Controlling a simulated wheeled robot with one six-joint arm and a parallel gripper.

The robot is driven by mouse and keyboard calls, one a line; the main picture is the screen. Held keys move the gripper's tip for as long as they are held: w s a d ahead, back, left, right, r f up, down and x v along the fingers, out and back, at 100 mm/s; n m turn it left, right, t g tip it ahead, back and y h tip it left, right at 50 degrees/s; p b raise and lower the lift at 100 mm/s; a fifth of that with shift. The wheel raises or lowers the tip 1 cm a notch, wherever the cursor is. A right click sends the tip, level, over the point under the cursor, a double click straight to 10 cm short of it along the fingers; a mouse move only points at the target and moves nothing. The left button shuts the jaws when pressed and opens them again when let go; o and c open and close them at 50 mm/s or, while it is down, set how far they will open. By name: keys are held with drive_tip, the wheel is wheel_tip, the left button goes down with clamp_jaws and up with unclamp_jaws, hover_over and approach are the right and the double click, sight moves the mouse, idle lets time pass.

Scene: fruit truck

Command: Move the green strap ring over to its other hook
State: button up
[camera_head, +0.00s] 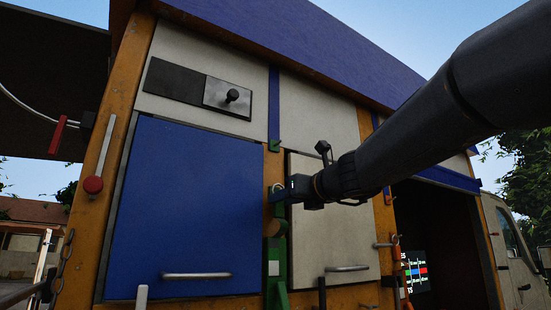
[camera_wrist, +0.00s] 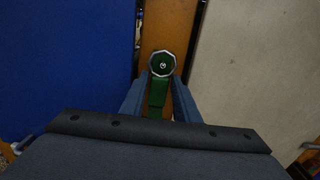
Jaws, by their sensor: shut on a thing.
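The green strap ring is a pale ring (camera_head: 277,187) at the orange post between the blue and white doors. In the wrist view its pale rim (camera_wrist: 152,66) surrounds a round green end, with a green strap piece (camera_wrist: 157,95) below it. My gripper (camera_head: 276,195) points left at the post and is shut on the green strap ring, its blue-grey fingers on either side of the green piece. A green hook (camera_head: 275,146) sits higher on the post. Green strap parts (camera_head: 279,266) hang lower down. Whether the ring touches a hook is unclear.
A blue door (camera_head: 190,210) is on the left and a white door (camera_head: 330,230) on the right, both with bar handles low down. An orange strap (camera_head: 401,270) hangs to the right beside a dark opening. A red-ended lever (camera_head: 93,184) is far left.

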drive_tip(key=shift+w+a+f+b, duration=0.35)
drive_tip(key=shift+w+f+b, duration=0.05)
drive_tip(key=shift+w+f, duration=0.15)
idle(0.9)
drive_tip(key=shift+r, duration=0.1)
drive_tip(key=o, duration=1)
drive_tip(key=shift+o, duration=0.2)
drive_tip(key=b+v, duration=0.1)
drive_tip(key=v, duration=0.6)
drive_tip(key=shift+s+d, duration=0.25)
drive_tip(key=shift+s, duration=0.1)
